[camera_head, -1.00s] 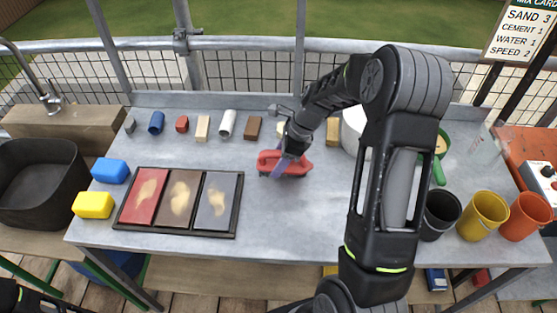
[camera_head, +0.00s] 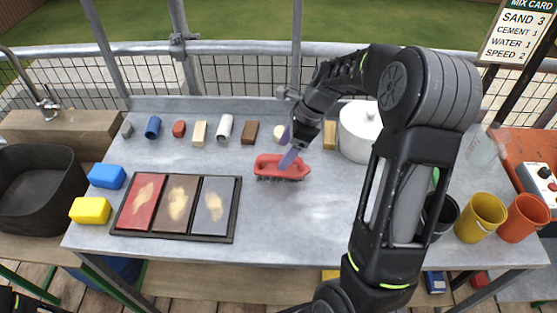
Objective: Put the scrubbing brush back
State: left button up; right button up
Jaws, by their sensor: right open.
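The scrubbing brush (camera_head: 272,167) has a red body and dark bristles. It lies bristles down on the grey table, right of the tray of coloured tiles. My right gripper (camera_head: 288,158), with purple fingers, is open just above the right part of the brush. One finger overlaps the brush in the picture, and I cannot tell whether it touches. Of my left arm only a dark part shows at the lower left corner; its gripper is out of view.
A black tray (camera_head: 238,209) holds red, brown and grey tiles. Blue (camera_head: 107,175) and yellow (camera_head: 90,210) sponges lie left of it. Several small blocks line the back edge. A white pot (camera_head: 358,135) stands behind my right arm; yellow (camera_head: 481,217) and orange (camera_head: 524,218) cups stand right.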

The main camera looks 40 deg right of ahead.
jog(key=v, duration=0.5)
jog(key=shift+r, duration=0.15)
